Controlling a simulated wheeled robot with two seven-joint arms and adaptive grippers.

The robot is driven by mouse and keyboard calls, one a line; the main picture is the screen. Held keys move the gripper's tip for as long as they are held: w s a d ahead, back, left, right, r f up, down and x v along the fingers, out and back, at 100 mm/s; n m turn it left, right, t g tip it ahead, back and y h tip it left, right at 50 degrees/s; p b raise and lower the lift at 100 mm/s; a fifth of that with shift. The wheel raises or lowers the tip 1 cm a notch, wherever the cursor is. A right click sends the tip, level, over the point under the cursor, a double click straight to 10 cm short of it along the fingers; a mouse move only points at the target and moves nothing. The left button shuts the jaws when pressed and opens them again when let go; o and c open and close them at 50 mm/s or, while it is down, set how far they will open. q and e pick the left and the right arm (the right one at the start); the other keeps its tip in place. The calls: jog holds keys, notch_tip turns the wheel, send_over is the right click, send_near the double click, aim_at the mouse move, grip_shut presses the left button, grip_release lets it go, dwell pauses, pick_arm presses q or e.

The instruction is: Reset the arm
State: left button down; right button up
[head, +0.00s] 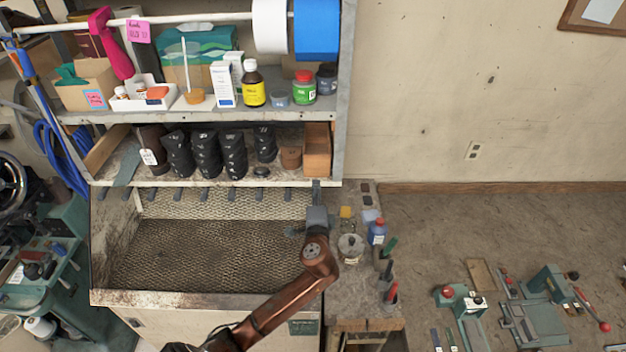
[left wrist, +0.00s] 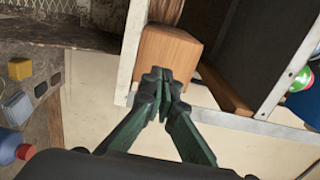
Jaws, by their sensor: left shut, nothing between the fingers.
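My left arm reaches up from the bottom of the head view. My left gripper (head: 316,187) is at the right end of the shelf's lower edge, seen end-on and small. In the left wrist view the left gripper (left wrist: 164,82) has its dark green fingers together, with nothing between them. A wooden block (left wrist: 168,52) is just beyond the fingertips; I cannot tell whether they touch it. The block also shows in the head view (head: 317,150) at the right end of the lower shelf. My right gripper is not in view.
The lower shelf (head: 215,184) holds several black stacked pieces (head: 207,155). The upper shelf carries bottles and boxes. A mesh-floored bin (head: 205,250) lies below. A small bench to the right holds a blue bottle (head: 376,232) and tools.

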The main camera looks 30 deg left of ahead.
pick_arm(q)
jog(key=b+v, duration=0.2)
jog(key=v, duration=0.5)
jog(key=s+a+f+n+g+h, duration=0.25)
jog(key=s+f, duration=0.45)
jog(key=f, duration=0.4)
jog(key=s+a+f+n+g+h, duration=0.1)
jog(key=s+a+f+n+g, duration=0.25)
jog(key=s+f, duration=0.5)
jog(key=s+d+f+n+g+h, duration=0.2)
jog(key=s+f+n+g, duration=0.1)
jog(key=s+f, duration=0.5)
jog(key=s+d+f+n+g+h, duration=0.3)
jog(key=s+f, duration=0.2)
jog(key=s, duration=0.4)
notch_tip(320, 180, down, 38)
jog(key=s+d+m+g+b, duration=0.1)
jog(key=s+b, duration=0.1)
jog(key=b, duration=0.5)
jog(key=s+f+g+b, duration=0.1)
jog(key=s+f+b, duration=0.4)
jog(key=s+f, duration=1.4)
notch_tip(320, 180, down, 3)
jog(key=shift+s+f+m+b, duration=0.2)
jog(key=shift+m+b, duration=0.1)
jog(key=shift+b, duration=0.1)
jog(key=shift+h, duration=0.25)
